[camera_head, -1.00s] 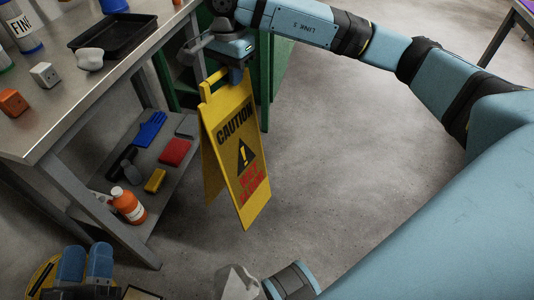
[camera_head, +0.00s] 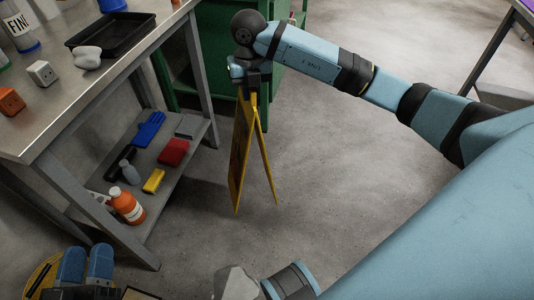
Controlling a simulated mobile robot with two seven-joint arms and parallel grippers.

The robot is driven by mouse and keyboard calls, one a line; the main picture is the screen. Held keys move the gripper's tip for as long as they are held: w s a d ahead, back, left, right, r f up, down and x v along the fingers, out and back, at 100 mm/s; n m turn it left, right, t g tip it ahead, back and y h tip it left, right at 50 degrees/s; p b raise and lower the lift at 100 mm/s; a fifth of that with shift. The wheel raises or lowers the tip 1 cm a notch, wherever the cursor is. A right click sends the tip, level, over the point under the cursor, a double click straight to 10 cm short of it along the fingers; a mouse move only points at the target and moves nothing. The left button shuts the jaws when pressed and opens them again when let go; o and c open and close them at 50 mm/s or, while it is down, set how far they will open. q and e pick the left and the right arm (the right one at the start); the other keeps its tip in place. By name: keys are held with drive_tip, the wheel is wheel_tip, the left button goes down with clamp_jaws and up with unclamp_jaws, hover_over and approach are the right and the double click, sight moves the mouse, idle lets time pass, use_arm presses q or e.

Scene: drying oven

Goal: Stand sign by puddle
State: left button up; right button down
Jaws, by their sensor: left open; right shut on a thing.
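The yellow caution sign (camera_head: 240,150) hangs in the camera_head view beside the bench. It is seen nearly edge-on, its two panels spread in a narrow upside-down V, so its printed face is turned mostly away. My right gripper (camera_head: 251,84) is shut on its top edge. The sign looks held above the floor, but I cannot tell its exact clearance. My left gripper (camera_head: 85,265) is at the lower left corner, open, with its two blue fingertips apart. I cannot make out a puddle clearly on the grey floor.
A metal bench (camera_head: 95,95) stands at the left with a black tray (camera_head: 112,35) on top. Its lower shelf holds an orange bottle (camera_head: 127,205), a red item (camera_head: 173,152) and blue gloves (camera_head: 149,128). A green cabinet (camera_head: 215,50) stands behind. Open floor (camera_head: 340,160) lies right of the sign.

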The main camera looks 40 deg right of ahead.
drive_tip(key=m, duration=0.2)
drive_tip(key=d+f+m, duration=0.1)
drive_tip(key=m, duration=0.1)
drive_tip(key=d+f+m, duration=0.1)
drive_tip(key=m, duration=0.1)
drive_tip(key=shift+f, duration=0.25)
drive_tip(key=f+m+b, duration=0.1)
drive_tip(key=f+b, duration=0.1)
drive_tip(key=f, duration=0.3)
drive_tip(key=f+m+b, duration=0.2)
drive_tip(key=f, duration=0.3)
drive_tip(key=d+f+m+b, duration=0.1)
drive_tip(key=f+b, duration=0.1)
drive_tip(key=f, duration=0.4)
drive_tip(key=shift+s, duration=0.15)
drive_tip(key=shift+f, duration=0.55)
wheel_tip(320, 180, down, 4)
drive_tip(key=shift+r+b, duration=0.1)
drive_tip(key=shift+b, duration=0.9)
drive_tip(key=shift+f, duration=0.3)
drive_tip(key=shift+r, duration=0.1)
use_arm(q)
wheel_tip(320, 180, down, 7)
drive_tip(key=w+m+g, duration=0.1)
drive_tip(key=m, duration=0.1)
drive_tip(key=shift+w+a+r+m+g, duration=0.15)
drive_tip(key=shift+w+a+m+g, duration=0.1)
drive_tip(key=shift+w+m+g, duration=0.15)
